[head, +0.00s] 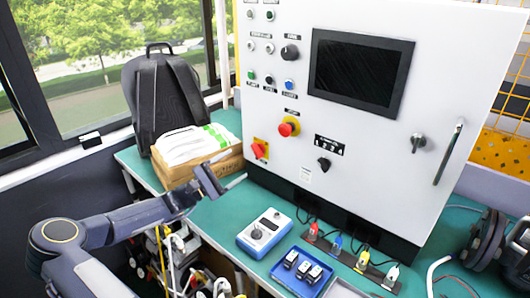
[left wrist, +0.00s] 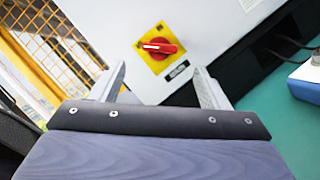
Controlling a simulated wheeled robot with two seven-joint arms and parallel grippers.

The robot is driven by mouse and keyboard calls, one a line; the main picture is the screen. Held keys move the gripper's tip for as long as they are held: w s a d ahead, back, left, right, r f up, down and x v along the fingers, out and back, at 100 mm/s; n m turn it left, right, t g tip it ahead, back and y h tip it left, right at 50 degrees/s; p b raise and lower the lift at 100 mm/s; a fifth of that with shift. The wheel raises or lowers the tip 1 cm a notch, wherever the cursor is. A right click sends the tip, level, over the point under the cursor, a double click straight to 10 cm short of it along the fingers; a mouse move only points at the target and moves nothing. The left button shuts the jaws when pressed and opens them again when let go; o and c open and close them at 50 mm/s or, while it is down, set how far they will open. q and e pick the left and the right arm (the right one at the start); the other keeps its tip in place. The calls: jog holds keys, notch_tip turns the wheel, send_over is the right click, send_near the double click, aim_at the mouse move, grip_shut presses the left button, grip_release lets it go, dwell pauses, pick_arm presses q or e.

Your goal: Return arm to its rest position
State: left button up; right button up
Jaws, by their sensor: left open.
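My left arm comes in from the lower left in the head view. Its left gripper (head: 230,180) is open and empty, held above the green bench (head: 225,211) in front of the cardboard box. In the left wrist view the two fingers (left wrist: 160,88) stand apart with nothing between them. Beyond them is a red rotary switch (left wrist: 160,46) on a yellow plate, its handle lying roughly sideways in that view. The same red switch (head: 260,149) sits low on the left of the white control cabinet (head: 350,130). My right gripper is not in view.
A cardboard box (head: 205,170) with white packets and a black backpack (head: 163,92) stand to the left. A blue-white device (head: 264,233) and a blue tray (head: 283,278) with small blocks are on the bench. Coloured cable plugs (head: 362,260) and headphones (head: 488,238) are to the right.

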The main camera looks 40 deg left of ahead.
pick_arm(q)
jog(key=s+d+m+g+h+p, duration=0.3)
jog(key=d+m+g, duration=0.9)
jog(key=d, duration=1.4)
jog(key=s+d+r+m+y, duration=0.1)
jog(key=s+m+y, duration=0.1)
jog(key=s, duration=0.6)
jog(key=s+d+r+m+g+y+p, duration=0.1)
jog(key=s+r+m+y, duration=0.1)
jog(key=s+m, duration=0.2)
jog(key=s+d+r+m+g+y+p, duration=0.1)
jog(key=s+d+r+m+y, duration=0.1)
jog(key=s, duration=0.9)
jog(key=shift+s+m+y, duration=0.35)
jog(key=shift+m+y, duration=0.05)
jog(key=shift+m, duration=0.1)
jog(key=shift+d, duration=0.1)
